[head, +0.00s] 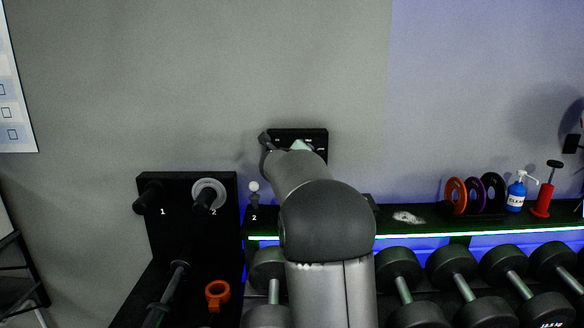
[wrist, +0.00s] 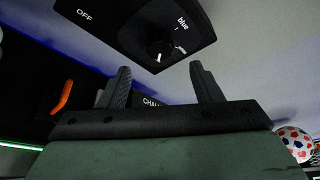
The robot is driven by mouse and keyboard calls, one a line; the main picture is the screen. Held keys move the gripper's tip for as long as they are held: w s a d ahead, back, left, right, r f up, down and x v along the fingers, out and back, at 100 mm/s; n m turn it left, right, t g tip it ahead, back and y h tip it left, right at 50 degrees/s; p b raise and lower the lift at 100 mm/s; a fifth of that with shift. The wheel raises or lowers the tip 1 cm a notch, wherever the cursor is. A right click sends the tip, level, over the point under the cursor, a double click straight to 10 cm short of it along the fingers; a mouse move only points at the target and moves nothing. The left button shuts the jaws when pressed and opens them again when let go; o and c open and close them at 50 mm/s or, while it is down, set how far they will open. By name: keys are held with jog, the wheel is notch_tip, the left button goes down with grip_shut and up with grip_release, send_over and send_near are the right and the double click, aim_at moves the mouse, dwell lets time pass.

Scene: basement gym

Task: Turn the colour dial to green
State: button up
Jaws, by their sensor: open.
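The black wall panel (head: 318,137) is partly hidden behind my arm in the head view. In the wrist view the panel (wrist: 205,35) carries a round black dial (wrist: 160,47) with a white pointer mark near its lower edge. A "blue" label is beside the dial and "OFF" is farther left; no green label is readable. My gripper (wrist: 162,84) is open and empty, its two fingers spread below the dial in the picture and apart from it. In the head view the gripper is mostly hidden by my arm.
A shelf (head: 385,224) with a glowing edge strip runs below the panel, above several dumbbells (head: 400,270). A black peg board (head: 170,235) stands at left. The wall around the panel is clear.

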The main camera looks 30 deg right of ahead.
jog(key=b+v, duration=0.1)
jog(key=v, duration=0.9)
jog(key=shift+s, duration=0.25)
jog(key=shift+a, duration=0.2)
jog(key=a+f+n+t+y, duration=0.4)
jog(key=a+n+y, duration=0.4)
jog(key=a+n, duration=0.7)
jog(key=s+a+f+n+g+y, duration=0.4)
jog(key=s+a+f+n+y, duration=0.2)
jog(key=s+a+f+n, duration=0.6)
jog(key=s+f+n+g+h, duration=0.1)
jog(key=s+f+n+g, duration=0.3)
jog(key=s, duration=0.6)
jog(key=s+a+f+n+g, duration=0.1)
jog(key=s+f+n+g, duration=0.3)
jog(key=s+f, duration=0.4)
jog(key=s+g, duration=0.1)
jog(key=s, duration=0.2)
jog(key=shift+a+h, duration=0.3)
jog(key=shift+h, duration=0.1)
jog(key=shift+s, duration=0.1)
